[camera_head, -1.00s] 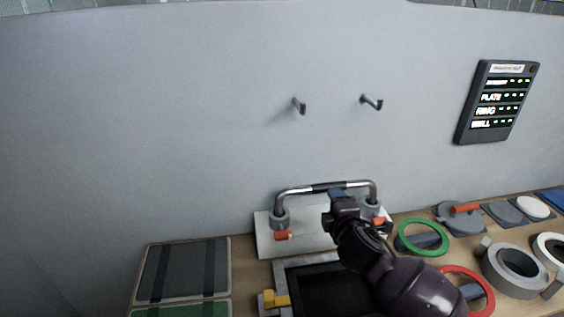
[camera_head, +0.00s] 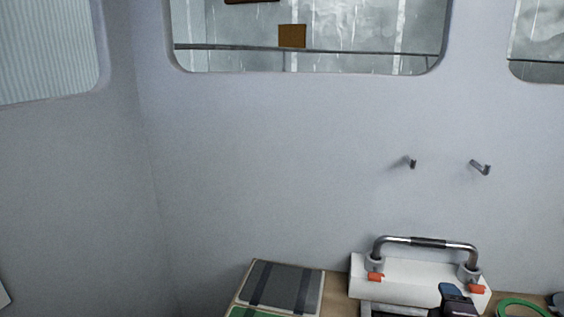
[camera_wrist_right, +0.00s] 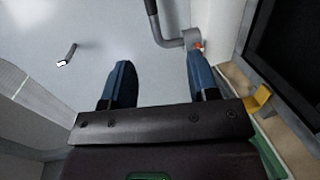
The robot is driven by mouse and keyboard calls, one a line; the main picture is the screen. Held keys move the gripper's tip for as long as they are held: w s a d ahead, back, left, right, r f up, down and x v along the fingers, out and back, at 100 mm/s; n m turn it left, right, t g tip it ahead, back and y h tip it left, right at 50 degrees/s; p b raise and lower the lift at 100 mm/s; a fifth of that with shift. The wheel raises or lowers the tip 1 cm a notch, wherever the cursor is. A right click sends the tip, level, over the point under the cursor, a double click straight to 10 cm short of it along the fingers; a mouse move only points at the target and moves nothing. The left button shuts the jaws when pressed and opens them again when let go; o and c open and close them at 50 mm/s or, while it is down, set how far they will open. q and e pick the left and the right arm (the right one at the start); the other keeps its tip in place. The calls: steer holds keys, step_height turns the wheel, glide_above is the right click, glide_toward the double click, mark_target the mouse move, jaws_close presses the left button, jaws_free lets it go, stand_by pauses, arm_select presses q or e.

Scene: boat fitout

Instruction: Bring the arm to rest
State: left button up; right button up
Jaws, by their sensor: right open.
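My right gripper (camera_wrist_right: 160,82) is open in the right wrist view, with two blue fingers apart and nothing between them. In the head view only a part of it (camera_head: 455,296) shows at the bottom right, in front of a white block with a metal handle (camera_head: 428,242). The handle also shows in the right wrist view (camera_wrist_right: 168,40), beyond the fingers; I cannot tell whether anything touches it. My left gripper is not in view.
Two wall hooks (camera_head: 410,162) stick out above the handle. A grey panel with dark straps (camera_head: 283,285) lies on the bench, left of the white block. A green ring (camera_head: 522,308) is at the bottom right. The wall and windows fill the rest; the space before the wall is clear.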

steer(key=s+a+f+m+y, duration=0.1)
steer(key=s+a+f+m, duration=0.1)
steer(key=s+f+m, duration=0.2)
steer(key=s+a+f+m+g+y, duration=0.1)
steer(key=s+a+f+m+y, duration=0.1)
steer(key=s+f+m, duration=0.2)
steer(key=s+a+f+m+y, duration=0.2)
steer(key=s+f+m, duration=0.1)
steer(key=f, duration=0.3)
steer(key=shift+s+a+f+m+g, duration=0.3)
steer(key=shift+s+a+m, duration=0.1)
steer(key=shift+s, duration=0.1)
steer(key=s+f+m+g, duration=0.2)
steer(key=s+f, duration=0.4)
steer(key=s, duration=0.3)
steer(key=shift+h, duration=0.4)
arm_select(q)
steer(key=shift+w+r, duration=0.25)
arm_select(e)
steer(key=shift+s, duration=0.1)
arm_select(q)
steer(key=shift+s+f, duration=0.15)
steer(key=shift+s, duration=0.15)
